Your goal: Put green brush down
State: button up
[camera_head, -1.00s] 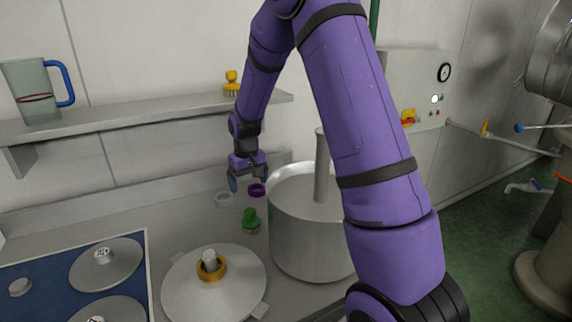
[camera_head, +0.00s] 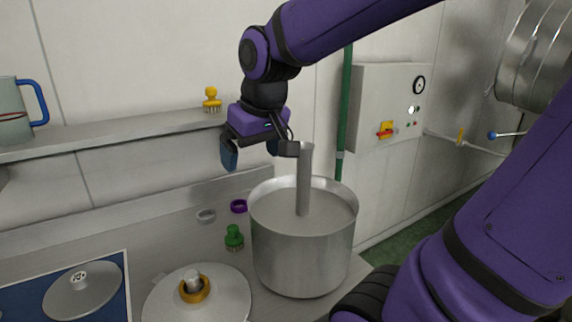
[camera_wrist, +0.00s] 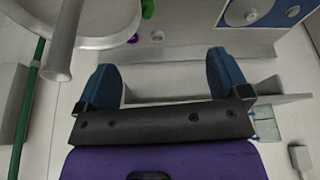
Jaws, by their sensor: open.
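The green brush (camera_head: 234,238) stands upright on the steel counter (camera_head: 190,245), just left of the large pot, with its knob up and bristles down. In the wrist view only part of the green brush (camera_wrist: 147,8) shows, at the top edge. My gripper (camera_head: 251,152) is open and empty, well above the counter and apart from the brush, near shelf height. In the wrist view, both blue fingers of my gripper (camera_wrist: 164,72) are spread with nothing between them.
The steel pot (camera_head: 303,250) with an upright tube (camera_head: 304,180) stands right of the brush. Purple (camera_head: 239,206) and grey (camera_head: 206,215) rings lie behind it. A lid with a gold ring (camera_head: 195,289) lies in front. The wall shelf (camera_head: 120,131) holds a yellow brush (camera_head: 212,100) and a jug (camera_head: 14,112).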

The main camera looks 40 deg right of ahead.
jog(key=s+a+r+t, duration=0.1)
jog(key=s, duration=0.9)
jog(key=shift+s, duration=0.2)
jog(key=shift+a, duration=0.1)
dwell(0.6)
